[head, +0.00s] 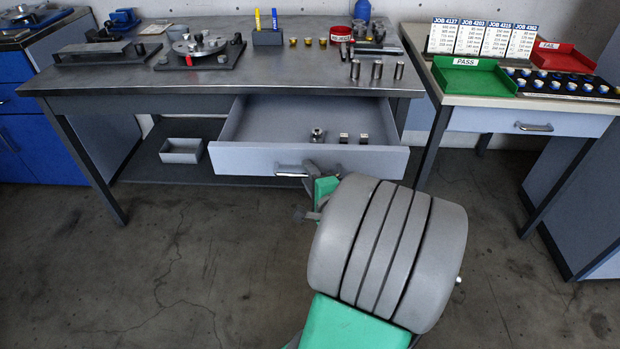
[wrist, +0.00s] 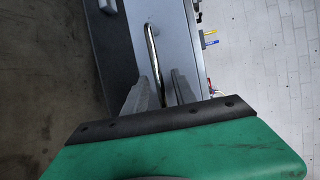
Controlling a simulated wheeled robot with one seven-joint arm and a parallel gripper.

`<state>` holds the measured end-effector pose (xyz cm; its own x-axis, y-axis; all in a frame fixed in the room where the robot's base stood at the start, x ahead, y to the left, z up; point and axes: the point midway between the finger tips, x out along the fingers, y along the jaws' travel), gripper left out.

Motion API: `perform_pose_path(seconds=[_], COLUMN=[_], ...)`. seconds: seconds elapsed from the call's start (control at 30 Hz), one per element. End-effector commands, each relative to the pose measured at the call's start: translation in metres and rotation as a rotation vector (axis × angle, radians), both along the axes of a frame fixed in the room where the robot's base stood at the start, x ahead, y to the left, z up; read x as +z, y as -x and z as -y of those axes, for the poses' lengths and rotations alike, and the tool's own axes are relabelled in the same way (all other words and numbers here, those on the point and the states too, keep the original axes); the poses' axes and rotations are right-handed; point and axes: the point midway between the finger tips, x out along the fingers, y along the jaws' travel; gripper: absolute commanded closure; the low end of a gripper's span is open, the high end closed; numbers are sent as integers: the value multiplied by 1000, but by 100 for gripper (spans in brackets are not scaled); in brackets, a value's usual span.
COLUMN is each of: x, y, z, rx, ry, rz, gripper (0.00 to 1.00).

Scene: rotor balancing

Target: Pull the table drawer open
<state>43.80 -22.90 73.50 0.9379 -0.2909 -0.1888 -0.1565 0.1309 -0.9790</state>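The table drawer (head: 240,160) is pulled well out from under the grey metal workbench (head: 180,82), and its inside shows. Its bar handle (head: 290,170) is on the front panel. My gripper (head: 310,178) is at the right end of this handle, partly hidden by my arm. In the wrist view the handle (wrist: 152,50) runs between the two fingers of my gripper (wrist: 160,74). The fingers stand apart, with small gaps seeming to show beside the bar. Contact with the bar cannot be told.
Several small metal parts (head: 342,138) sit in the drawer. A rotor fixture (head: 200,45) and metal cylinders (head: 377,70) stand on the bench. A grey bin (head: 181,150) is on the lower shelf. A side table (head: 465,118) is at right. The floor in front is clear.

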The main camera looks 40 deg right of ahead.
Motion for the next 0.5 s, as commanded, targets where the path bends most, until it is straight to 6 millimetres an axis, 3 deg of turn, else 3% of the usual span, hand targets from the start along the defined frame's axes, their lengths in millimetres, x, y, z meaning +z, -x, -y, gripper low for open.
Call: perform_pose_path(seconds=[0.3, 0.5], x=[11, 14], y=[49, 68], z=[-12, -19], rx=[-10, -5], ry=[1, -1], rz=[1, 0], gripper=[68, 68])
